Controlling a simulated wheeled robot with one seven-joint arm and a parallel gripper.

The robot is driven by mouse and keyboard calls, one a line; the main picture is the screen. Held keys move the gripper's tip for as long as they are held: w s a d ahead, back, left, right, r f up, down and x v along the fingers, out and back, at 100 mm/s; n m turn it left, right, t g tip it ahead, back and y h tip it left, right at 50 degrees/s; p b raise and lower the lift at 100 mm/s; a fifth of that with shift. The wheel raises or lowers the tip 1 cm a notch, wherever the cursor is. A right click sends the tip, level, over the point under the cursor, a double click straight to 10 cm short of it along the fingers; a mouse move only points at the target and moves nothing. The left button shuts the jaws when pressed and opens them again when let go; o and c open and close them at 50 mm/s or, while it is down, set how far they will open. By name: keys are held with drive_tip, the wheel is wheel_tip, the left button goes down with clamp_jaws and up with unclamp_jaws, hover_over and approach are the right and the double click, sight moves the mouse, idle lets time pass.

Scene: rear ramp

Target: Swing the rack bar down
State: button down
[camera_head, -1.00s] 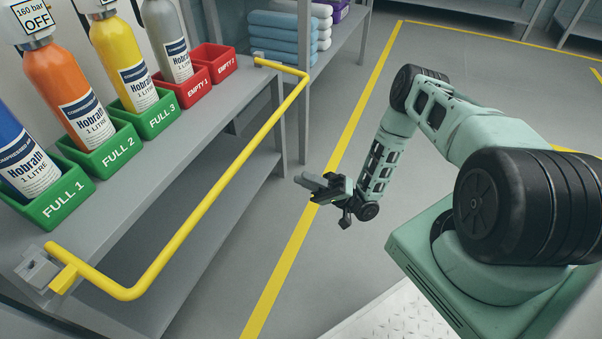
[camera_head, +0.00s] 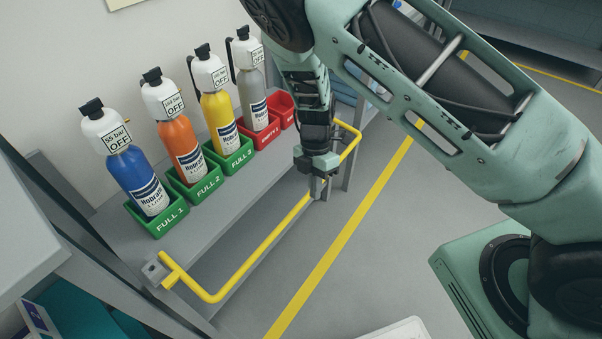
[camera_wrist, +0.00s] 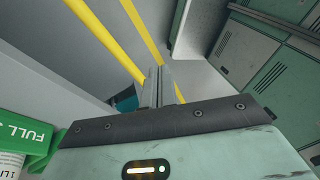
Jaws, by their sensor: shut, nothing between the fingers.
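The rack bar (camera_head: 262,246) is a yellow tube running along the front of the grey bench. It stands out from the bench edge at about the height of the bench top, with a bracket (camera_head: 154,270) at its near end. My gripper (camera_head: 318,191) is shut and empty, fingers pointing down, at the far part of the bar. The fingers overlap the bar in the head view; I cannot tell whether they touch it. In the wrist view the shut fingers (camera_wrist: 161,88) have a yellow bar (camera_wrist: 112,42) close by on the left. My forearm hides the bar's far bracket.
Blue (camera_head: 137,178), orange (camera_head: 182,147), yellow (camera_head: 219,122) and grey (camera_head: 252,92) bottles stand in green and red bins on the bench. A grey cabinet (camera_head: 40,235) is at near left.

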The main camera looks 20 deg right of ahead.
sight(302, 201)
drive_tip(key=w+a+r+n+t+h+p, duration=0.2)
drive_tip(key=w+a+r+n+t, duration=0.15)
drive_tip(key=r, duration=0.55)
drive_tip(key=shift+m+g, duration=0.25)
drive_tip(key=shift+m, duration=0.2)
drive_tip(key=f, duration=0.4)
drive_tip(key=f+b, duration=0.1)
drive_tip(key=f, duration=0.4)
drive_tip(key=d+f+b, duration=0.1)
drive_tip(key=f, duration=0.3)
drive_tip(key=shift+f, duration=0.3)
drive_tip(key=shift+s+f, duration=0.1)
drive_tip(key=shift+f, duration=0.2)
drive_tip(key=shift+s+f, duration=0.25)
drive_tip(key=shift+f, duration=1)
drive_tip(key=r+p, duration=0.5)
drive_tip(key=p, duration=0.1)
drive_tip(key=shift+w+r, duration=0.25)
drive_tip(key=shift+r, duration=0.15)
wheel_tip(302, 201, up, 10)
drive_tip(key=shift+f, duration=0.25)
